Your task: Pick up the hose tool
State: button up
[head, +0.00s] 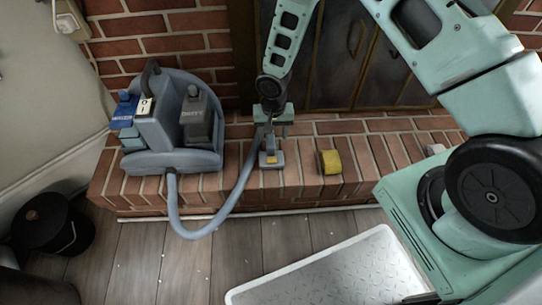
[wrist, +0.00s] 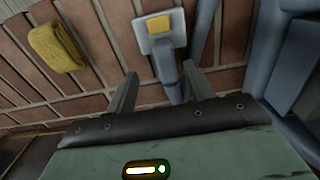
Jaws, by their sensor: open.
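The hose tool (head: 270,156) is a grey-blue nozzle with a yellow patch, standing on the brick hearth at the end of a hose (head: 236,199). In the wrist view the hose tool (wrist: 162,40) shows its pale head and yellow square, with its neck running down between my fingers. My gripper (head: 272,132) is over it from above; in the wrist view my gripper (wrist: 158,88) is open, one finger on each side of the neck. I cannot tell if either finger touches it.
A grey-blue cleaning machine (head: 170,140) with bottles stands left on the hearth. A yellow sponge-like item (head: 329,162) lies to the right. A black bucket (head: 48,225) and a metal tray (head: 325,275) are lower down. Brick wall and dark doors (head: 345,60) stand behind.

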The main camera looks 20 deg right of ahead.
aim_at(271, 145)
jog(key=f+b, duration=0.1)
jog(key=f, duration=0.1)
jog(key=f+b, duration=0.1)
jog(key=f, duration=0.3)
jog(key=shift+s+a+f+b, duration=0.2)
jog(key=shift+a+f+b, duration=0.05)
jog(key=shift+a+b, duration=0.15)
grip_shut()
